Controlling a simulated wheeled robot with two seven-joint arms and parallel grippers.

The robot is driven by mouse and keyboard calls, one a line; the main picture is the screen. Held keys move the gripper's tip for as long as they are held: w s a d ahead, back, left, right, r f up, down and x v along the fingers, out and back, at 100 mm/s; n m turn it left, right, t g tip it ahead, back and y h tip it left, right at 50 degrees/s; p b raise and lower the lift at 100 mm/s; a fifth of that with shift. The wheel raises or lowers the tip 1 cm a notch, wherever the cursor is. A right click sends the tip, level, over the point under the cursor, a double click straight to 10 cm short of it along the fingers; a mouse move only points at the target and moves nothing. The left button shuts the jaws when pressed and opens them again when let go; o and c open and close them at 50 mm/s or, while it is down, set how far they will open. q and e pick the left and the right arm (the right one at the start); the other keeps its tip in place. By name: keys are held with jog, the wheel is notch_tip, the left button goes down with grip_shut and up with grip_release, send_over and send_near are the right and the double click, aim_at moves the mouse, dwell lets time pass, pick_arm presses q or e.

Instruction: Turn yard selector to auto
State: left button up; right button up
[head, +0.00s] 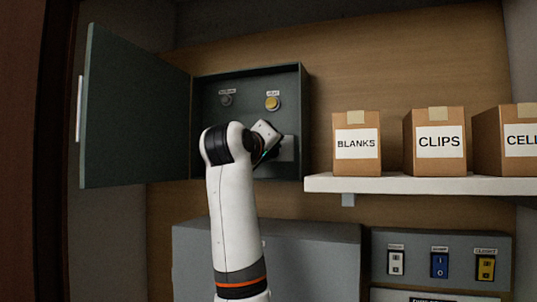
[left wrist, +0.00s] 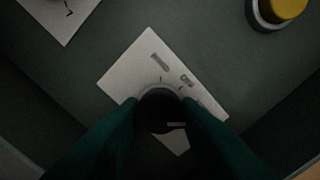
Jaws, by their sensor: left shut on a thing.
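The yard selector (left wrist: 162,108) is a dark round knob on a pale square label plate (left wrist: 130,72) in the left wrist view. The plate carries small printed words and tick marks, too blurred to read surely. My left gripper (left wrist: 162,114) has its two dark green fingers shut on the knob, one on each side. In the head view my left gripper (head: 262,150) reaches into the open grey wall box (head: 305,110), and its wrist hides the knob there. My right gripper is not in view.
The box door (head: 135,110) stands open to the left. A yellow button (head: 272,103) and a small dark control (head: 226,100) sit above my gripper. A shelf (head: 400,186) with cartons lies right; a switch panel (head: 462,260) is below.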

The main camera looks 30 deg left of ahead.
pick_arm(q)
jog(key=shift+w+f, duration=0.1)
jog(key=shift+f, duration=0.1)
dwell(0.3)
jog(key=o, duration=1)
jog(key=shift+r, duration=0.15)
jog(key=shift+c, duration=0.2)
jog(key=shift+s, duration=0.2)
jog(key=shift+s+d+b, duration=0.1)
jog(key=shift+s+b, duration=0.15)
jog(key=shift+b, duration=0.05)
jog(key=b+v, duration=0.5)
jog(key=v, duration=0.6)
jog(key=shift+s, duration=0.2)
